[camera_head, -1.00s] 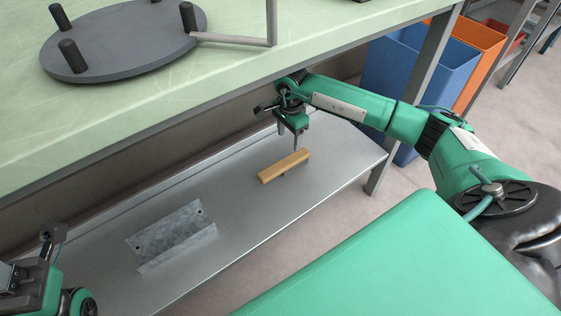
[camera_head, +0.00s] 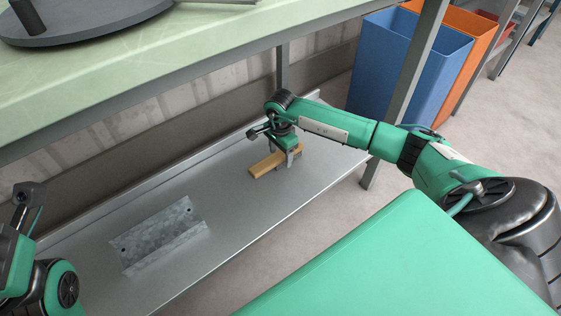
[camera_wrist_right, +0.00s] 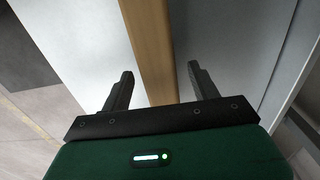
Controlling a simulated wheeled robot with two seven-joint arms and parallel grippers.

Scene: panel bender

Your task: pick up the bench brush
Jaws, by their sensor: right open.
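The bench brush, a wooden bar (camera_head: 266,164), lies on the grey lower shelf (camera_head: 230,215). My right gripper (camera_head: 290,163) is at the brush, pointing down, and hides part of it. In the right wrist view the brush (camera_wrist_right: 150,45) runs between the two open fingers of the gripper (camera_wrist_right: 160,85), with a gap on each side. Its bristles cannot be made out. My left gripper is not clearly seen; only part of the left arm shows at the left edge of the head view.
A bent galvanised sheet part (camera_head: 163,238) lies on the shelf to the left of the brush. The green worktop (camera_head: 160,60) overhangs the shelf. A table leg (camera_head: 415,75), a blue bin (camera_head: 385,65) and an orange bin (camera_head: 480,50) stand at the right.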

